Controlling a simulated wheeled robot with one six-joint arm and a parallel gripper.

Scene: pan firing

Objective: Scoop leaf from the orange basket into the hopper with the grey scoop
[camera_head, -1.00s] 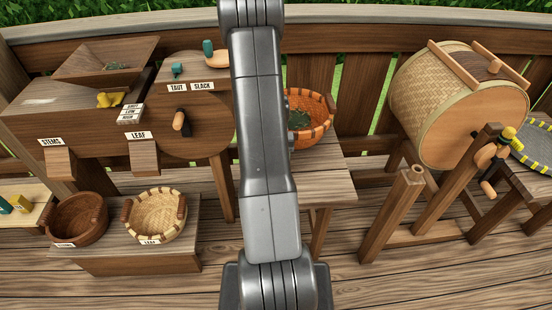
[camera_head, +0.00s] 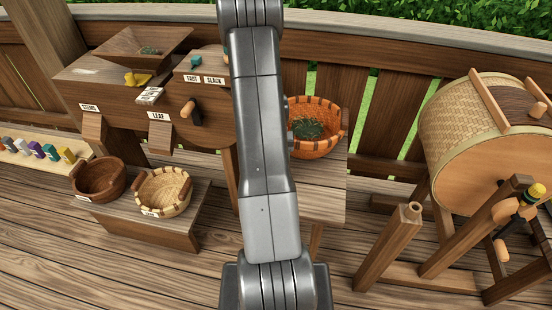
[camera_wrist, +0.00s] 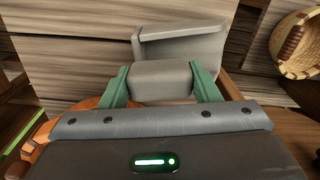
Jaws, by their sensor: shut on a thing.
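The orange basket (camera_head: 338,148) stands right of my arm in the head view, with dark green leaf (camera_head: 308,129) inside. Part of an orange rim (camera_wrist: 38,134) shows at the lower left in the wrist view. The wooden hopper (camera_head: 125,47) sits on the machine at the back left, with a little green leaf in it. My gripper (camera_wrist: 162,84) is shut on the grey scoop (camera_wrist: 182,42), its green fingers on both sides of the handle. The scoop points away from the gripper. In the head view my arm hides the gripper and scoop.
A dark basket (camera_head: 100,180) and a pale basket (camera_head: 164,193) stand on a low bench at the left, below the labelled machine. A wicker drum (camera_head: 450,125) on a wooden frame stands at the right. A post (camera_head: 395,240) stands in front of it.

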